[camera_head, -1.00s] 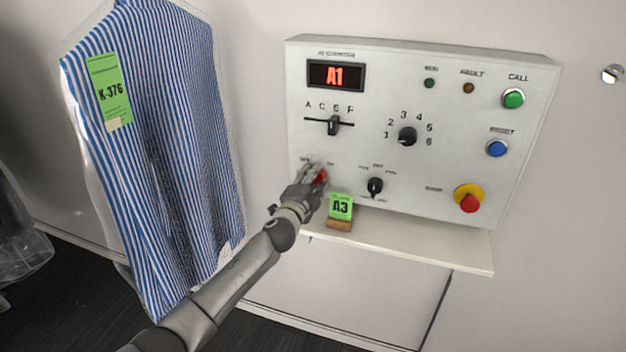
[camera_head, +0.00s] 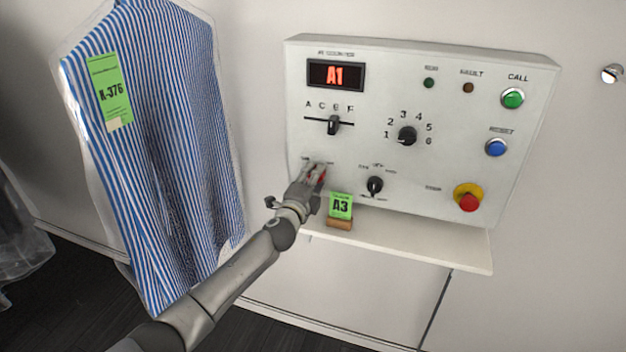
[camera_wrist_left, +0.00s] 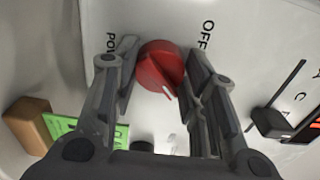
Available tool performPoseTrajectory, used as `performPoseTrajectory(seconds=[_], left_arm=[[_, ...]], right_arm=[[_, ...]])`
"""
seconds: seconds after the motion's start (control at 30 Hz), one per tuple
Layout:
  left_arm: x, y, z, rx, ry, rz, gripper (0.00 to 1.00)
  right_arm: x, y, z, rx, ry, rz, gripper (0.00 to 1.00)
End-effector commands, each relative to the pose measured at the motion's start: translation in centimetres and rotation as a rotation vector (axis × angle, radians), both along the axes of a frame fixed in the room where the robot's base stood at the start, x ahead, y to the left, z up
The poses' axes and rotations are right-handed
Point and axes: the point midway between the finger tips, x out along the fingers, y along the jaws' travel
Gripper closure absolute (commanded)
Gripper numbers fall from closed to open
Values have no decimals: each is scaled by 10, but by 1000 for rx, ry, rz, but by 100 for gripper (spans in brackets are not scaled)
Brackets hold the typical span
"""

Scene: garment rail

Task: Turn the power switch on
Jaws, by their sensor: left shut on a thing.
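The power switch is a red round knob (camera_wrist_left: 161,67) on the lower left of the white control panel. The word OFF is printed beside the knob, and part of the word POWER shows on the other side. My left gripper (camera_wrist_left: 160,82) is shut on the red knob, with one finger on each side. In the head view my left gripper (camera_head: 316,174) hides most of the knob, and only a sliver of red shows. My right gripper is in neither view.
The control panel (camera_head: 465,130) carries a slider (camera_head: 333,125), two black dials and several buttons. A bagged striped shirt (camera_head: 155,150) hangs at left.

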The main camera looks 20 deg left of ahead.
Motion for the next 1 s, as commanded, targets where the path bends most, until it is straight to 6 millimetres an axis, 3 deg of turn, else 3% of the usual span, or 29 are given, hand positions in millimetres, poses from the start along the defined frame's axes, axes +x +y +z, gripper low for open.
performPoseTrajectory(seconds=[0.07,0.1,0.17,0.63,1.0], left_arm=[[0,0,-1,1,2,0,84],[0,0,-1,1,2,0,57],[0,0,-1,1,2,0,50],[-9,1,-1,-1,1,1,50],[-62,2,-2,0,2,-1,50]], right_arm=[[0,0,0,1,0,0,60],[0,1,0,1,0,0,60],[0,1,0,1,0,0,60],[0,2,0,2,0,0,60],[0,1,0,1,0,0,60]])
